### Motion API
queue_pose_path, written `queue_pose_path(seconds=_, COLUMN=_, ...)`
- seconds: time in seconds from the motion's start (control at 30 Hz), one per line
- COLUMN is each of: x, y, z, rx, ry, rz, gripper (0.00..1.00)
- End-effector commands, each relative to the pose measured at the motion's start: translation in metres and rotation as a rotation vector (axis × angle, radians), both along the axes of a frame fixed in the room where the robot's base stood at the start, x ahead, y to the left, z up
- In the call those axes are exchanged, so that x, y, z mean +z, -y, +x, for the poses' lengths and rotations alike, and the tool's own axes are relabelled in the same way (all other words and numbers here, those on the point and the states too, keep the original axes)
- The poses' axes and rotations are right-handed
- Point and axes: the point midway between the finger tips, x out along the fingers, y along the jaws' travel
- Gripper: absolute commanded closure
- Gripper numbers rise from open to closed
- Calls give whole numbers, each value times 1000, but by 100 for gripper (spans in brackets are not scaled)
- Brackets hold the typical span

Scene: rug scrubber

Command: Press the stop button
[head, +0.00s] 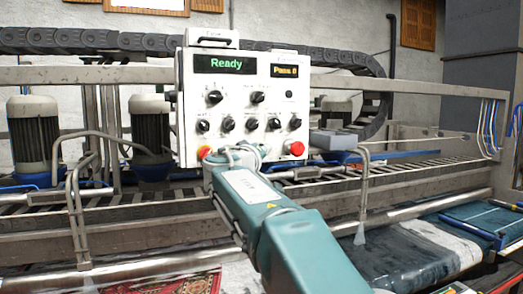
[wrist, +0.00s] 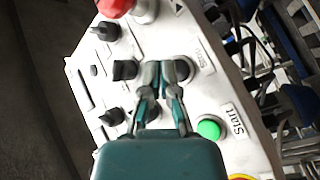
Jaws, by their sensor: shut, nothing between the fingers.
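The white control panel (head: 190,115) faces me in the head view, with a green "Ready" display (head: 225,64). In the wrist view the panel (wrist: 205,90) appears turned on its side. A dark round button (wrist: 184,69) sits beside the label that reads like "Stop" (wrist: 201,50). A green button (wrist: 209,129) sits beside the "Start" label (wrist: 232,121). My gripper (wrist: 161,70) is shut and empty, its tips close beside the dark button; I cannot tell whether they touch it. In the head view my gripper (head: 240,153) hides the panel's lower middle.
Several black knobs (head: 257,98) cover the panel. A red mushroom button (head: 297,148) is at its lower right, and an orange-red one (head: 204,152) at its lower left. Metal rails (head: 130,235) and a conveyor stand around the panel. A red rug (head: 165,284) lies below.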

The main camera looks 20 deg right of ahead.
Motion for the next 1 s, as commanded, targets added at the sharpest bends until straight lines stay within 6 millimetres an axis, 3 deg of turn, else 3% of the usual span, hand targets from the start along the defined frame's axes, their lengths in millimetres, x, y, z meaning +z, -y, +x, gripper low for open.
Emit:
queue_pose_path(seconds=0.6, x=1, y=0, z=-48, rx=-1, ry=1, rz=-1, gripper=100)
queue_pose_path(seconds=1.0, x=0, y=0, z=-50, rx=0, ry=0, rz=0, gripper=100)
